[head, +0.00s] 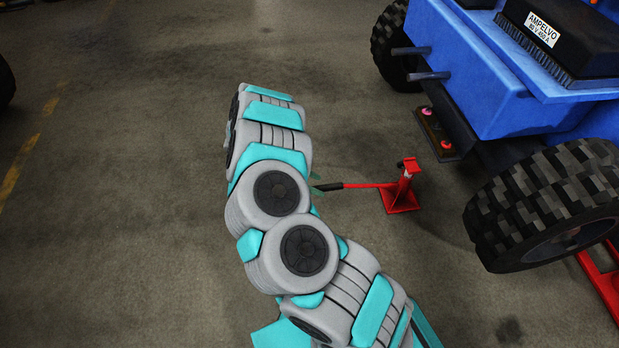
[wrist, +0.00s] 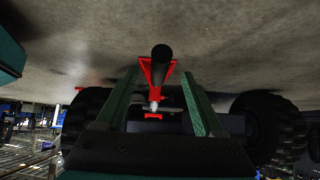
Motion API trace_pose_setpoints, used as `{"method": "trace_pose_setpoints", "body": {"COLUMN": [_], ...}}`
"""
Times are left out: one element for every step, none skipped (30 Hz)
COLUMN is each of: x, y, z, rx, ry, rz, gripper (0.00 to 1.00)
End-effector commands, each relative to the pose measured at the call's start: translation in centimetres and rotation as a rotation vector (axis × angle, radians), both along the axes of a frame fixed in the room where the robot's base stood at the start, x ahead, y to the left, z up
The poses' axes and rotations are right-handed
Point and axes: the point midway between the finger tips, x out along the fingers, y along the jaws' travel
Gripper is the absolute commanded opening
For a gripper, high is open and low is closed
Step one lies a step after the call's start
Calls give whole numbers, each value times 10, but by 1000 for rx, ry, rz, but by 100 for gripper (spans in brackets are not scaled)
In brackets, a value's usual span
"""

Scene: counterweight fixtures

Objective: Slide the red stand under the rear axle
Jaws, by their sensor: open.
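The red stand (head: 402,192) is upright on the floor, outside the gap between the blue vehicle's two near wheels. Its long handle ends in a black grip (head: 328,187) pointing toward my arm. In the wrist view the grip's round end (wrist: 161,52) faces me, with the red stand (wrist: 154,97) behind it. My gripper (wrist: 161,74) is open, its green fingers either side of the handle's line in that view; I cannot tell whether the grip is between the tips. In the head view my arm mostly hides the gripper. A dark bar between the wheels (wrist: 228,123) may be the axle.
The blue vehicle (head: 480,85) stands on large black tyres (head: 550,205). Red metal parts (head: 603,280) stand beside the near wheel.

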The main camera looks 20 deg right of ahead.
Motion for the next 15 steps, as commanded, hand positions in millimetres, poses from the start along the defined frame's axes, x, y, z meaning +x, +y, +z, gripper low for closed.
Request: {"method": "trace_pose_setpoints", "body": {"x": [-3,-4,-4,-5,-5,-6,-7,-7,-8,-8,-8,-9,-9,-9,-10], "y": [-5,-8,-10,-12,-14,-17,-19,-21,-23,-24,-25,-27,-28,-29,-30], "z": [-1,-6,-12,-15,-17,-19,-21,-23,-25,-27,-28,-29,-30,-31,-32], "rx": [-4,-4,-2,-2,-2,-1,-1,-1,-1,-1,-1,-1,-1,0,0], "ry": [4,5,3,2,2,3,3,3,3,3,3,3,3,3,3], "rz": [-1,-2,-2,-1,-1,-2,-2,-1,0,0,0,0,0,0,0], "gripper": [70,70,70,70,70,70,70,70,70,70,70,70,70,70,70]}}
